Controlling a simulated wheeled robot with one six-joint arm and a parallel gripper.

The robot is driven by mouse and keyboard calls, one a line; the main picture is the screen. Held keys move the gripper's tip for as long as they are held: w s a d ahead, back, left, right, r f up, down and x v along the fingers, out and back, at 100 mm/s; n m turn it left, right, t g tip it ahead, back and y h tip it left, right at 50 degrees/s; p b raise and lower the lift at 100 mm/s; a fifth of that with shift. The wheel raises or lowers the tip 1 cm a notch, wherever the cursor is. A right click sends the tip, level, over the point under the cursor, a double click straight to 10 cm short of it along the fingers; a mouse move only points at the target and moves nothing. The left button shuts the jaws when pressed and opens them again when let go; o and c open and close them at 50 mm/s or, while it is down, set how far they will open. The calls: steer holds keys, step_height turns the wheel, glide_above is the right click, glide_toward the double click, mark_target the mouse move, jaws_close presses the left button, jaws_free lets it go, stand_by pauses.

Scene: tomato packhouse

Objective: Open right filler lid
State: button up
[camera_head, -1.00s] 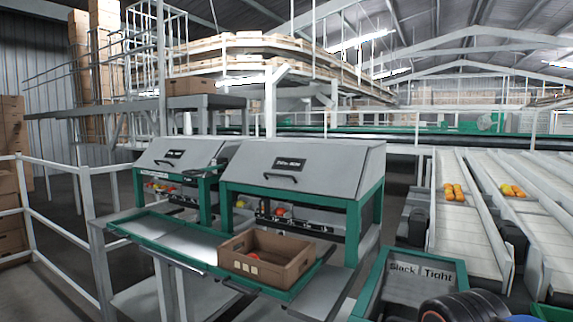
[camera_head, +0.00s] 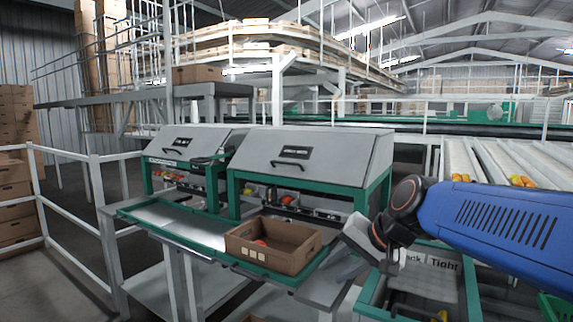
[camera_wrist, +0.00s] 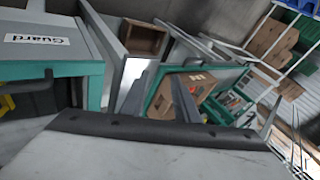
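The right filler lid (camera_head: 316,155) is a sloped grey panel on a green-framed machine in the head view. It is down, with a dark label and a dark bar handle (camera_head: 288,165) on its front. My gripper (camera_head: 352,238) is low and to the right of the lid, beside the open cardboard crate in the picture, and apart from the handle. In the wrist view my gripper's two dark fingers (camera_wrist: 160,80) stand apart with nothing between them. The lid handle cannot be made out in the wrist view.
The left filler lid (camera_head: 196,144) is also down. An open cardboard crate (camera_head: 272,262) with red fruit sits on the front shelf. A green-rimmed bin (camera_head: 372,287) stands below my arm. White railings (camera_head: 65,205) are at left. A "Guard" label (camera_wrist: 37,39) shows in the wrist view.

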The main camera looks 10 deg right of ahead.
steer(key=w+r+m+t+y, duration=0.1)
steer(key=w+r+m, duration=0.2)
steer(key=w+r, duration=0.35)
steer(key=w+r+m+t+y, duration=0.15)
steer(key=w+r, duration=0.25)
steer(key=w, duration=0.6)
steer(key=m+t, duration=0.4)
steer(key=m, duration=0.4)
glide_toward(289, 163)
steer(key=shift+y, duration=0.35)
steer(key=x, duration=1.1)
steer(key=shift+w+f, duration=0.2)
steer(key=shift+w, duration=0.1)
jaws_close()
